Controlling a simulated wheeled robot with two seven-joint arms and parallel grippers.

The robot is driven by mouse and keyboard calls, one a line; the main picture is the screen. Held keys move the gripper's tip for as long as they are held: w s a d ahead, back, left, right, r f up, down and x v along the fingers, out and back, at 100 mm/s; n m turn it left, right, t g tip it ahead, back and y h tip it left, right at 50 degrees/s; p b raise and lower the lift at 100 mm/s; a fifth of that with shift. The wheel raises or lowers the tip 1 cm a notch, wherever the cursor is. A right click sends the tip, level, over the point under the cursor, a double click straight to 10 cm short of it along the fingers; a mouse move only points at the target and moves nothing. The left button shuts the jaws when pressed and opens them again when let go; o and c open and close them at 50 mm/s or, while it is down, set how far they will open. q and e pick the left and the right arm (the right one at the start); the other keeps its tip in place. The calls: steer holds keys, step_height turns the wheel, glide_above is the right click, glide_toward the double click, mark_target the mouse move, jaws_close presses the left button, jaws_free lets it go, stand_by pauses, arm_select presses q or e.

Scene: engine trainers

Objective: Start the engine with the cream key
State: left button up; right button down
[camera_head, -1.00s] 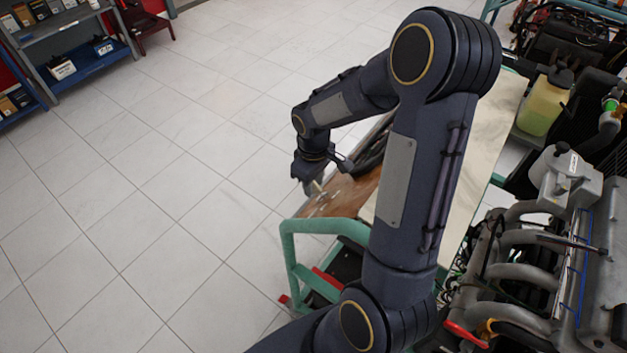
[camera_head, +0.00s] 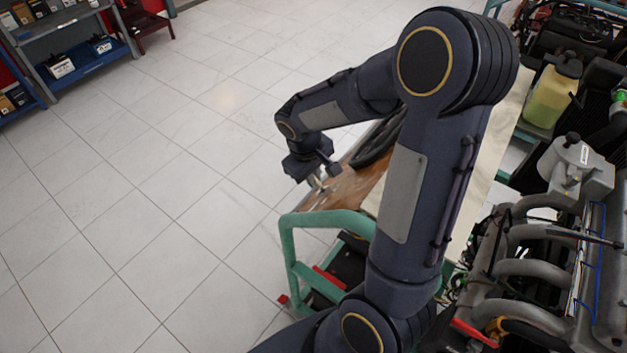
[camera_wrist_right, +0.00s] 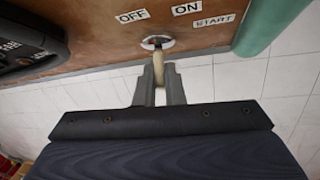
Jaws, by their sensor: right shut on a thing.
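My right gripper (camera_wrist_right: 160,88) is shut on the cream key (camera_wrist_right: 158,70) in the right wrist view. The key points away from the fingers at the round ignition switch (camera_wrist_right: 157,43), and its tip meets or overlaps the switch face. I cannot tell how deep it sits. The switch is on a brown wooden panel (camera_wrist_right: 95,25) with OFF, ON and START labels around it. In the head view the right gripper (camera_head: 318,181) is small, at the panel's left edge, and the key is barely visible there. My left gripper is not in view.
A green tube frame (camera_head: 325,221) stands in front of the panel, and its post (camera_wrist_right: 262,25) is right of the labels in the wrist view. A dark gauge housing (camera_wrist_right: 30,42) is left of the switch. The engine (camera_head: 535,250) is at right. Tiled floor at left is clear.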

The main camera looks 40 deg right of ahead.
steer(key=m+h+b, duration=0.1)
steer(key=b, duration=0.1)
steer(key=m+h+b, duration=0.2)
steer(key=b, duration=0.1)
steer(key=m+h+b, duration=0.1)
steer(key=b, duration=0.1)
steer(key=shift+w+a+f+m+h+b, duration=0.1)
steer(key=shift+a+f+m+h+b, duration=0.2)
steer(key=shift+a+f+h, duration=0.1)
steer(key=shift+a+m+g+h+b, duration=0.1)
steer(key=shift+m+g+h+b, duration=0.5)
steer(key=shift+m+h+b, duration=0.6)
steer(key=shift+m+g+h+b, duration=0.4)
steer(key=shift+m+b, duration=0.2)
steer(key=shift+r, duration=0.1)
steer(key=c, duration=1.5)
jaws_free()
steer(key=v, duration=0.7)
steer(key=shift+w+a+r, duration=0.1)
steer(key=shift+a+r, duration=0.1)
steer(key=shift+a, duration=0.2)
